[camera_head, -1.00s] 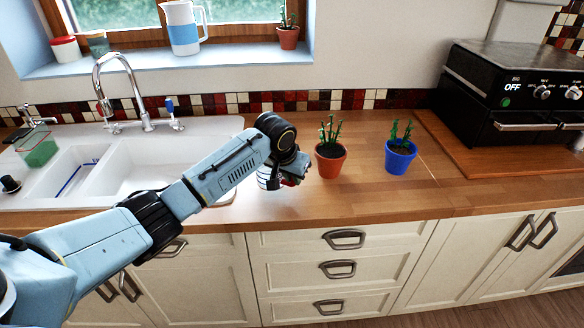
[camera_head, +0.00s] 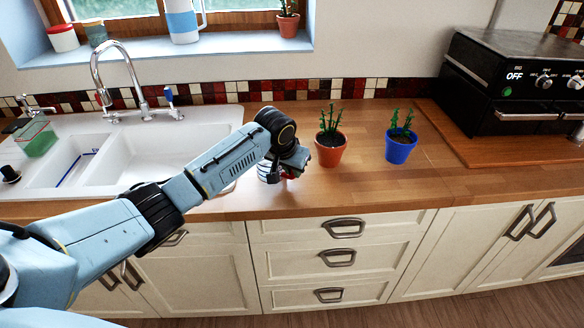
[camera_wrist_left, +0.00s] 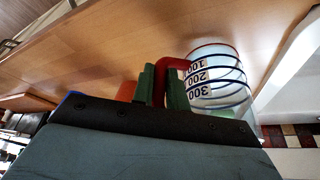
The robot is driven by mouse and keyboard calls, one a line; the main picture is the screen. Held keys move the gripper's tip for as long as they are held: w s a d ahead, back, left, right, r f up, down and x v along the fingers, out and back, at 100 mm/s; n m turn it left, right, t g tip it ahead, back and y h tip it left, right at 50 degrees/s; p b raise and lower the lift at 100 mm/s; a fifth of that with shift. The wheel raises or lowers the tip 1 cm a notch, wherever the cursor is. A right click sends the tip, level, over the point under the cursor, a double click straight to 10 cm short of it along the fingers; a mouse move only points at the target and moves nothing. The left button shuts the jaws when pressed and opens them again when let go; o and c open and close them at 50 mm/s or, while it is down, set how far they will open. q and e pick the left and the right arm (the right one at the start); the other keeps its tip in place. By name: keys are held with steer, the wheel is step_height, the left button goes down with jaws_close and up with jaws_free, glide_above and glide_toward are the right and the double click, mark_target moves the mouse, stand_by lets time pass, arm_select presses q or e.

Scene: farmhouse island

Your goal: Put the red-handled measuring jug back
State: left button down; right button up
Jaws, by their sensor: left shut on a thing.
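The measuring jug is clear with dark bands, number marks and a red handle. In the head view the jug (camera_head: 268,173) is mostly hidden behind my left gripper (camera_head: 292,168), at the counter between the sink and the terracotta pot. In the left wrist view the jug (camera_wrist_left: 218,78) is at the right of the fingers. My left gripper (camera_wrist_left: 165,86) is shut on its red handle (camera_wrist_left: 170,66), with a green finger on each side. I cannot tell whether the jug touches the counter. My right gripper is not in view.
A terracotta pot (camera_head: 329,156) with a cactus stands just right of my left gripper. A blue pot (camera_head: 399,152) stands further right, before a black oven (camera_head: 515,85). The white sink (camera_head: 160,165) is at left. The counter (camera_head: 365,190) is clear in front of the pots.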

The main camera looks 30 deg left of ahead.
arm_select(q)
steer(key=shift+f, duration=0.3)
steer(key=c, duration=0.7)
jaws_free()
steer(key=shift+c, duration=0.2)
steer(key=shift+s+r, duration=0.25)
steer(key=shift+s, duration=0.55)
steer(key=s+f, duration=0.5)
steer(key=s, duration=0.8)
steer(key=shift+a, duration=0.2)
steer(key=shift+s+f, duration=0.1)
